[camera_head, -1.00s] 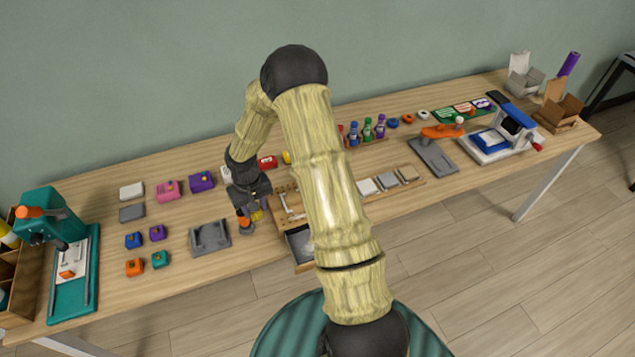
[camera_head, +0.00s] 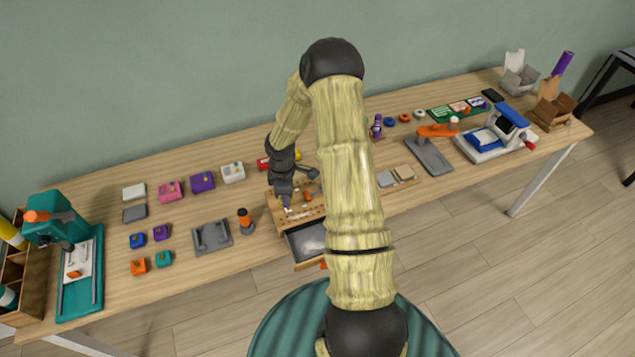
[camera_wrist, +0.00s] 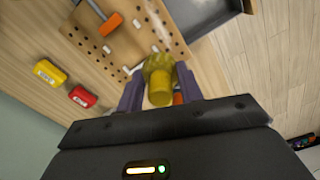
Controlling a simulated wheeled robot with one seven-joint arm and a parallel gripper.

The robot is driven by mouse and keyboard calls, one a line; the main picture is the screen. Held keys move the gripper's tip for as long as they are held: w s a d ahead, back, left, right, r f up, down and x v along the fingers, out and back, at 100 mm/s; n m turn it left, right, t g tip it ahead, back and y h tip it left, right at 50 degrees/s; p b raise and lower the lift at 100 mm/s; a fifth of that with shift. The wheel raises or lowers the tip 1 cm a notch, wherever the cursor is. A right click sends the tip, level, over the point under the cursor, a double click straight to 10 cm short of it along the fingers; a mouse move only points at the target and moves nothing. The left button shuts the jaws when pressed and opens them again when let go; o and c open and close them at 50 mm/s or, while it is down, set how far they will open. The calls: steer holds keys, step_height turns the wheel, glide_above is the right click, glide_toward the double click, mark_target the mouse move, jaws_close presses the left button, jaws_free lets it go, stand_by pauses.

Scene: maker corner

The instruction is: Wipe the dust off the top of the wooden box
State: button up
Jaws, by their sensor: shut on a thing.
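The wooden box (camera_head: 279,216) stands near the front of the table, left of my arm. Its top has rows of small holes, and a grey tray-like drawer (camera_head: 307,241) sticks out at the front. My gripper (camera_head: 287,205) is over the box top, pointing down. In the wrist view, my gripper (camera_wrist: 158,92) is shut on a yellow cylindrical thing (camera_wrist: 160,86). Small white pieces and an orange-headed tool (camera_wrist: 111,23) show on the top. I cannot make out dust clearly.
An orange-and-black upright thing (camera_head: 245,217) and a grey fixture (camera_head: 212,237) stand left of the box. Small coloured blocks lie further left. Red (camera_wrist: 83,97) and yellow (camera_wrist: 49,73) blocks are behind it. My arm hides part of the table.

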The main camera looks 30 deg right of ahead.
steer(key=s+d+r+n+p, duration=0.1)
steer(key=s+d+n+p, duration=0.2)
steer(key=d+n, duration=0.5)
steer(key=n, duration=0.3)
steer(key=shift+s+d+r+n, duration=0.25)
steer(key=shift+d+r+n, duration=0.05)
steer(key=shift+f, duration=0.15)
